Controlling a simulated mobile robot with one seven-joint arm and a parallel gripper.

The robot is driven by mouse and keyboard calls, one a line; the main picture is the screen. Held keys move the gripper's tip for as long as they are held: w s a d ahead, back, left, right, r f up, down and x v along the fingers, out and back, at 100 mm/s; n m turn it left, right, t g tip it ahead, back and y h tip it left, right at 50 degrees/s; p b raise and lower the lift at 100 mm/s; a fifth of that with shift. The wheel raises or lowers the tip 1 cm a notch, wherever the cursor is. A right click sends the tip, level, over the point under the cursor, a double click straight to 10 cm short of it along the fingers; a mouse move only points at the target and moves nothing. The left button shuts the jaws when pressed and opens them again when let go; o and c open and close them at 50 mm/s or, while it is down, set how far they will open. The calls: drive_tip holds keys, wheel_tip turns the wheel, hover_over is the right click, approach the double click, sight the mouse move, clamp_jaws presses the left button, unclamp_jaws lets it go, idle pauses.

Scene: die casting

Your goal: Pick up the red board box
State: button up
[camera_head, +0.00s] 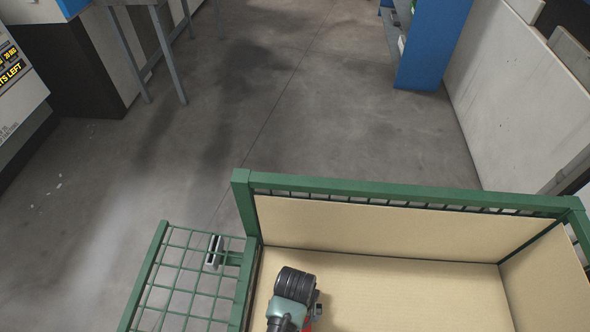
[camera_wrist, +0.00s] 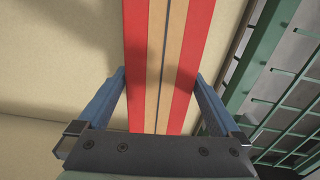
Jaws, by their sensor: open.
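The red board box (camera_wrist: 188,70) shows in the wrist view as a long piece with red bands along both sides and tan strips split by a dark line in the middle. It runs from the top edge down behind my gripper's body. Most of the box is hidden there.
The green crate (camera_head: 400,192) has cardboard-lined walls (camera_head: 390,228) and floor (camera_head: 420,290). A green mesh panel (camera_head: 190,280) is folded out at its left. A blue cabinet (camera_head: 432,45) and a pale wall panel (camera_head: 515,100) stand at the right.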

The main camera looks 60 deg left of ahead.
drive_tip(key=shift+f, duration=1.3)
drive_tip(key=c, duration=1.5)
drive_tip(key=shift+w+a, duration=0.1)
clamp_jaws()
drive_tip(key=shift+r, duration=0.15)
